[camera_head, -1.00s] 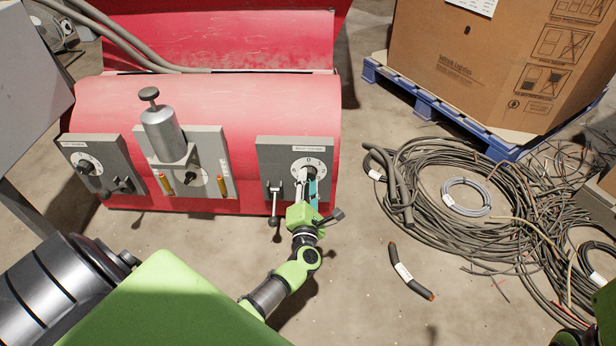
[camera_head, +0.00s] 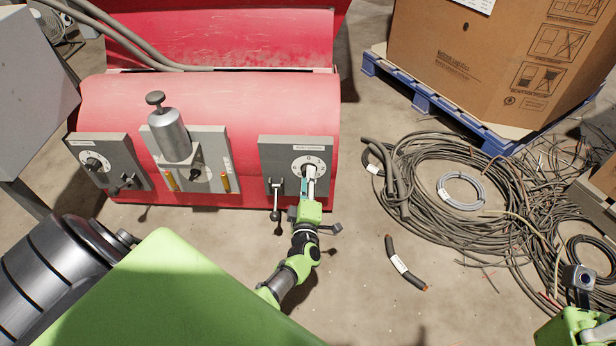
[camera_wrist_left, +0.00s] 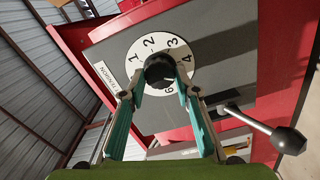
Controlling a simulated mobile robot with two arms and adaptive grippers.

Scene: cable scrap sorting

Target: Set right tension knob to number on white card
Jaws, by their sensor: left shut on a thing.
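The right tension knob (camera_wrist_left: 160,68) is black and round, on a white numbered dial (camera_wrist_left: 148,42) fixed to a grey panel (camera_head: 268,155). In the wrist view, 1, 2, 3 and 4 run across the dial's top and a 6 shows below; fingers hide part of it. My left gripper (camera_head: 309,171) is shut on this knob, with one fingertip on each side (camera_wrist_left: 161,77). I cannot clearly read which number the knob points to. My right gripper (camera_head: 585,325) shows only partly at the lower right; its fingertips are not visible. I make out no white card with a number.
A lever with a black ball end (camera_wrist_left: 285,140) sticks out beside the dial, close to my left gripper. Another dial panel (camera_head: 110,160) and a metal cylinder (camera_head: 170,135) stand left on the red machine (camera_head: 240,100). Cable coils (camera_head: 430,180) lie right; a cable piece (camera_head: 404,265) lies on the floor.

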